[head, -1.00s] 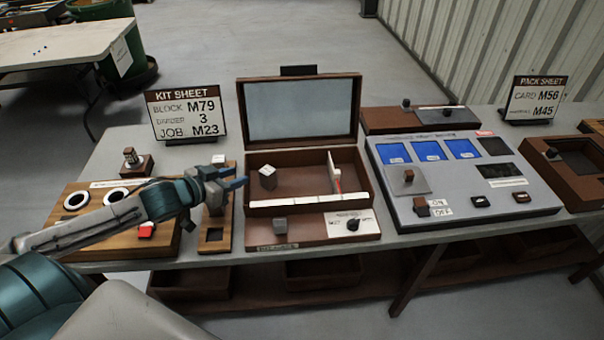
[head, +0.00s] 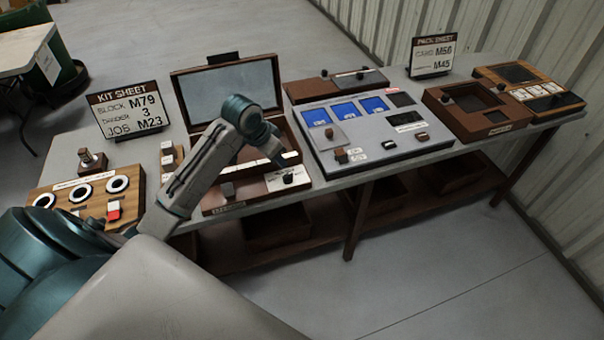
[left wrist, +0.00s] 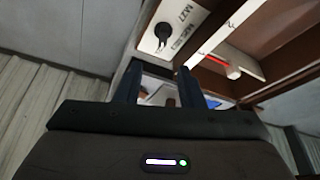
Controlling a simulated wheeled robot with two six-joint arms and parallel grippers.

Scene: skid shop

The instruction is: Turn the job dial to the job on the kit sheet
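The kit sheet (head: 128,108) stands at the back left of the bench and reads block M79, divider 3, job M23. The job dial (head: 289,178) is a black knob on a white plate at the front right of the open brown case. In the left wrist view, the dial (left wrist: 161,32) sits among printed labels; one looks like M27, the others are hard to read. My left gripper (head: 279,157) is above the case's front edge, close behind the dial and apart from it. In the wrist view its two fingers (left wrist: 160,85) are spread with nothing held. My right gripper is not in view.
The open case (head: 222,90) has its lid raised behind my left arm. A grey console (head: 372,150) with blue screens stands right of it. A wooden panel with white rings (head: 60,185) is at the left. The pack sheet (head: 432,56) stands at the back.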

